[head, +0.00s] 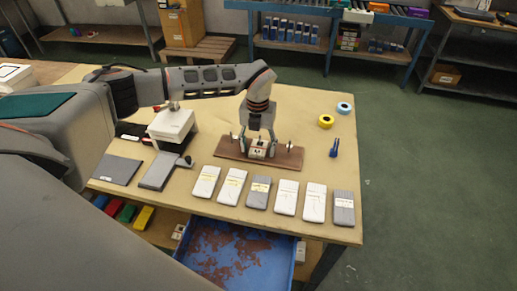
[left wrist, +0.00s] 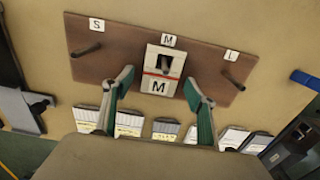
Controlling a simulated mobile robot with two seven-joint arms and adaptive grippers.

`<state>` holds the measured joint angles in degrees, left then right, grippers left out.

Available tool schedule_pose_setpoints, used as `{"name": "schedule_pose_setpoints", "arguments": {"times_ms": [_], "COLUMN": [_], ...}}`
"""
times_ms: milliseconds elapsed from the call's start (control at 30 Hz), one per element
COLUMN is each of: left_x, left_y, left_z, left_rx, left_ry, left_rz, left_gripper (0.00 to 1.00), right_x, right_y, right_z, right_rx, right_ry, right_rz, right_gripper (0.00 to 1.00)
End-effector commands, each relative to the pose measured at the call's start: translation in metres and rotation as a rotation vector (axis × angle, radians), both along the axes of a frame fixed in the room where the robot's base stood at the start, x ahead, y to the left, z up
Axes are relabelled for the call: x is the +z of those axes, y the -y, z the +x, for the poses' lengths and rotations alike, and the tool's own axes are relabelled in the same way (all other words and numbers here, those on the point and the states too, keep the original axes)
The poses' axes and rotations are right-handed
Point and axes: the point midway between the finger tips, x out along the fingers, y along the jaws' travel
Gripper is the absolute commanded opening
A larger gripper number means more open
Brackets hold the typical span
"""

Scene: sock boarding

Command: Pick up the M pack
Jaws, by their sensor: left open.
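The M pack (left wrist: 159,86) is a small white pack marked M, hung on the middle peg of a brown board (left wrist: 210,62) below an M label. In the head view the pack (head: 257,151) sits at the middle of the board (head: 284,155). My left gripper (left wrist: 157,98) points down at it, with its green-padded fingers open and apart, one to each side of the pack's lower end. In the head view the left gripper (head: 258,137) partly hides the pack's top. The S and L pegs on the board look bare. My right gripper is not in view.
Several white and grey sock packs (head: 285,197) lie in a row along the table's front edge. A white box-like device (head: 172,127) stands left of the board. Yellow and blue tape rolls (head: 326,121) and a blue tool (head: 335,148) lie right. A blue bin (head: 235,256) sits below.

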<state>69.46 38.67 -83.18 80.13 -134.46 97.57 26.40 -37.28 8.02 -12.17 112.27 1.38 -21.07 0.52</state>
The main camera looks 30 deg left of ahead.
Motion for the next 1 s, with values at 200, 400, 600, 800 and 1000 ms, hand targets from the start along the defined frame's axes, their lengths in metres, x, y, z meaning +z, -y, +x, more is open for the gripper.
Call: {"name": "schedule_pose_setpoints", "arguments": {"times_ms": [200,400,600,800,1000], "left_x": [-0.001,-0.001,0.000,0.003,0.023], "left_y": [0.000,0.000,0.000,0.000,-0.001], "left_z": [0.000,0.000,0.000,0.001,0.001], "left_rx": [0.000,0.000,0.000,0.000,0.001], "left_ry": [0.001,0.001,0.001,0.001,0.003], "left_rz": [0.000,0.000,0.000,-0.001,0.000], "left_gripper": [0.57,0.16,0.16,0.16,0.16], "right_x": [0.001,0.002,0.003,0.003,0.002], "right_y": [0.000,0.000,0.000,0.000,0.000], "right_z": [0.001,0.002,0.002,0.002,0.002], "right_rx": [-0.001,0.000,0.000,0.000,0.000], "right_ry": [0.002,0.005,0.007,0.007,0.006], "right_rz": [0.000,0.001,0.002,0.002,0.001], "right_gripper": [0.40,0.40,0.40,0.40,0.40]}}
